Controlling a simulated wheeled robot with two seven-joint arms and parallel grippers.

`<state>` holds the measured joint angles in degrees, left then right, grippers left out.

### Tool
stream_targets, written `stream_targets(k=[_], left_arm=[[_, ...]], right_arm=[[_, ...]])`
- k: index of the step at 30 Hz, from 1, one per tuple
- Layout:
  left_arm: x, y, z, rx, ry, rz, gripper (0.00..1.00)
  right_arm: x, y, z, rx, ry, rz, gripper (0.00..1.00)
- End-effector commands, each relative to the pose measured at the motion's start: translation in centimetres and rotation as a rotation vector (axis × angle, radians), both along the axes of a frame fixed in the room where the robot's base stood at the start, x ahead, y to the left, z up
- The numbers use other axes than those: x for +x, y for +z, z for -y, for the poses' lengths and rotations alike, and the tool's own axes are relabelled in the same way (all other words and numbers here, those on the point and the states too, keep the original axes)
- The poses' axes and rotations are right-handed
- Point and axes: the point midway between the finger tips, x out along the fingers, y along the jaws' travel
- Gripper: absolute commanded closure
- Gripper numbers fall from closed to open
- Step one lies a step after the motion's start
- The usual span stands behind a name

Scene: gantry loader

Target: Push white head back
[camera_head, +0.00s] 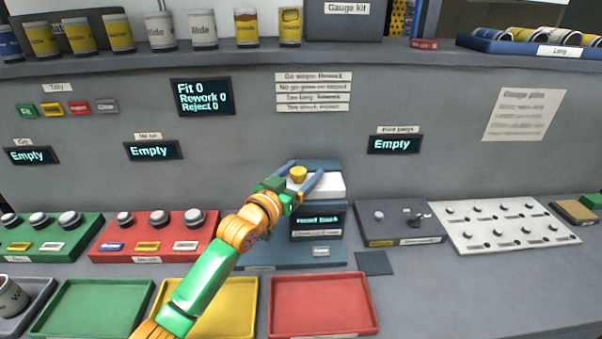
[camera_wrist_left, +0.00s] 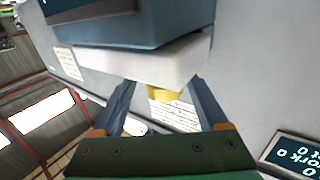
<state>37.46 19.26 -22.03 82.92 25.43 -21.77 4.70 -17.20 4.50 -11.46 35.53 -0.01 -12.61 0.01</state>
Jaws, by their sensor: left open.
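The white head (camera_head: 329,185) is a pale block on the blue gantry loader (camera_head: 320,250) at the middle of the bench. A small yellow part (camera_head: 298,174) shows at its front. The loader's screen (camera_head: 318,221) appears to read "Head back". My left gripper (camera_head: 307,168) is open at the head, with its fingers either side of the yellow part. In the left wrist view the white head (camera_wrist_left: 150,62) lies just beyond the open fingertips (camera_wrist_left: 160,82), and the yellow part (camera_wrist_left: 162,94) shows between the fingers. Whether the fingers touch the head is unclear. My right gripper is out of view.
Green (camera_head: 92,308), yellow (camera_head: 245,300) and red (camera_head: 322,303) trays line the front. A red block with knobs (camera_head: 112,240) stands left of the loader, a dark unit (camera_head: 385,228) right of it. A shelf (camera_head: 420,62) with cans runs above.

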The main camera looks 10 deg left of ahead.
Motion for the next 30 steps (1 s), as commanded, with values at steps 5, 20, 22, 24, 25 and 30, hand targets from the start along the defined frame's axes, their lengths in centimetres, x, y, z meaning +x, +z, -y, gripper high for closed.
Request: stream_targets(k=[5, 20, 22, 24, 25, 30], left_arm=[[-0.8, -0.1, -0.3, 0.000, -0.001, 0.000, 0.23], [-6.7, 0.0, -1.9, 0.001, -0.002, 0.000, 0.23], [-6.8, 0.0, -1.9, 0.001, -0.002, -0.001, 0.23], [-6.7, 0.0, -1.9, 0.001, -0.002, -0.001, 0.23], [-6.7, 0.0, -1.9, 0.001, -0.002, -0.001, 0.23], [-6.7, 1.3, -1.9, 0.001, -0.002, 0.000, 0.23]], right_arm=[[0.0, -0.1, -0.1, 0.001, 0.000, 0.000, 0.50], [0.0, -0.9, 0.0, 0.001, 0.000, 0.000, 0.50], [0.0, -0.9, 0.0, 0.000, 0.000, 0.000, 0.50], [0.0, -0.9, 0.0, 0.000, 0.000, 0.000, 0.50], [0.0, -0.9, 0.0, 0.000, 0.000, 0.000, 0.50], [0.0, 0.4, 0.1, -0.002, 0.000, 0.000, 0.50]])
